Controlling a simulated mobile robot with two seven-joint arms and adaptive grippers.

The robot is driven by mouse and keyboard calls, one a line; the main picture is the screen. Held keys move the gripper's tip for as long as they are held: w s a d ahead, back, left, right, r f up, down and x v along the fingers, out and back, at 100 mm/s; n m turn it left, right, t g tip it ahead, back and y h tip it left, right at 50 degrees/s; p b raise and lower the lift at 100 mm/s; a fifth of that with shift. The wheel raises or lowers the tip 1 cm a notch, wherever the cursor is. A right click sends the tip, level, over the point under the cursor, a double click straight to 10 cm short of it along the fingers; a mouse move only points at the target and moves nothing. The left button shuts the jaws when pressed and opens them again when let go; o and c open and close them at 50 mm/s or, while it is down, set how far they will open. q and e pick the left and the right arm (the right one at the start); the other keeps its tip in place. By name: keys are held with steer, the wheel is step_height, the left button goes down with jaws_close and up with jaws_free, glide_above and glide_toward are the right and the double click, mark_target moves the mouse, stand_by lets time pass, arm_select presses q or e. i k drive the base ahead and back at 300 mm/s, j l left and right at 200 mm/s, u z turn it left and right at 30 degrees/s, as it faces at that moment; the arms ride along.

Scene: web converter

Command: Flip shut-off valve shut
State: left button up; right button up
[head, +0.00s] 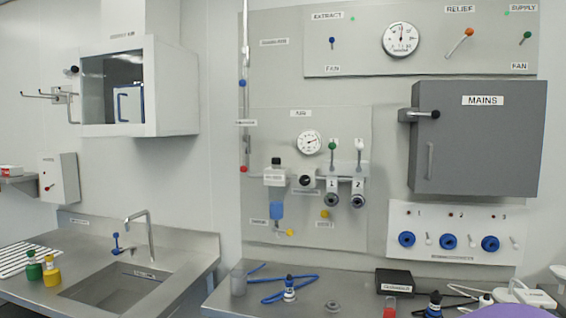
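No label in the head view reads clearly as shut-off, so I cannot tell which valve it is. On the panel marked AIR (360,235), a white block with a black knob (276,161) sits above a blue bowl (277,210). A yellow handle (290,233) is below it, and another yellow handle (325,213) is to its right. Two outlets marked 1 (332,199) and 2 (357,199) have a green-tipped lever (332,147) and a white-tipped lever (360,146) above them.
A grey MAINS cabinet (470,150) juts out at right above a socket panel (400,220). A sink (115,290) with a tap (150,235) is at left.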

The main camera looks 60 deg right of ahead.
mark_target(243, 169)
steer(key=z, duration=1.9)
steer(key=i+z, duration=0.2)
steer(key=z, duration=0.15)
steer(key=i+j+z, duration=0.15)
steer(key=z, duration=0.15)
steer(key=i+j+z, duration=0.2)
steer(key=z, duration=0.15)
steer(key=i+j+z, duration=0.15)
steer(key=i+j, duration=0.65)
steer(key=j, duration=0.1)
